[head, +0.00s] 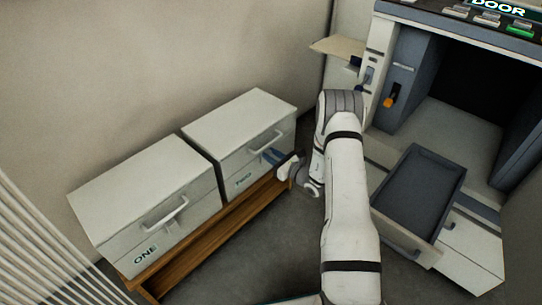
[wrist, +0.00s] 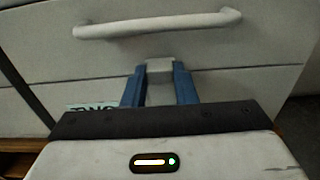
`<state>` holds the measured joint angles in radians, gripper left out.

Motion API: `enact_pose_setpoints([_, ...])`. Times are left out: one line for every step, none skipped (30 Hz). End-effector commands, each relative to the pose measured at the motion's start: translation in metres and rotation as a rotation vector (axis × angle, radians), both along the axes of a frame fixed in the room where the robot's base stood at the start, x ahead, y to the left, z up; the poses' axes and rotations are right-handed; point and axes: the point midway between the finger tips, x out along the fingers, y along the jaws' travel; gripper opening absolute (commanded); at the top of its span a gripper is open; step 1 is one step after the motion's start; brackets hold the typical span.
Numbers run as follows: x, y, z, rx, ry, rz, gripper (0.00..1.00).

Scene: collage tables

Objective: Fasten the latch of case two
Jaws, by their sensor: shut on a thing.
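Case two (head: 235,115) is a pale box with a handle on its front and a "TWO" label (head: 243,180). It stands on a wooden bench. My gripper (head: 272,157) is at its front, below the handle. In the wrist view, case two's handle (wrist: 158,24) runs across the top, above a horizontal seam. The blue fingers of my gripper (wrist: 160,80) are shut on a small grey block, the latch (wrist: 160,67), at that seam. Whether the latch is fastened cannot be told. In the head view the latch cannot be made out.
Case one (head: 135,195) stands to the left on the same wooden bench (head: 215,238), with a narrow gap between the cases. On the right is a grey machine (head: 400,65) with an orange-tipped lever (head: 389,98).

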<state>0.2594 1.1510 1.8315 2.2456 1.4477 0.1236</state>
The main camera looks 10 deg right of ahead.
Motion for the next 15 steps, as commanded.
enact_pose_setpoints([0.0009,0.0025,0.0061,-0.015,0.021,0.004,0.03])
enact_pose_setpoints([0.0016,0.0031,0.0066,-0.025,0.035,0.004,0.02])
enact_pose_setpoints([0.0024,0.0039,0.0068,-0.036,0.049,0.004,0.03])
enact_pose_setpoints([0.0029,0.0042,0.0065,-0.043,0.060,0.004,0.03])
enact_pose_setpoints([0.0033,0.0047,0.0062,-0.049,0.068,0.004,0.03])
enact_pose_setpoints([0.0037,0.0050,0.0053,-0.055,0.076,0.004,0.03])
enact_pose_setpoints([0.0039,0.0052,0.0047,-0.057,0.079,0.004,0.03])
enact_pose_setpoints([0.0040,0.0054,0.0042,-0.058,0.080,0.004,0.03])
enact_pose_setpoints([0.0042,0.0055,0.0036,-0.058,0.080,0.005,0.03])
enact_pose_setpoints([0.0043,0.0056,0.0035,-0.057,0.079,0.005,0.03])
enact_pose_setpoints([0.0044,0.0058,0.0036,-0.058,0.079,0.005,0.03])
enact_pose_setpoints([0.0047,0.0060,0.0038,-0.058,0.078,0.006,0.03])
enact_pose_setpoints([0.0047,0.0061,0.0039,-0.058,0.078,0.006,0.03])
enact_pose_setpoints([0.0049,0.0062,0.0041,-0.057,0.077,0.006,0.03])
enact_pose_setpoints([0.0050,0.0064,0.0042,-0.058,0.077,0.006,0.27])
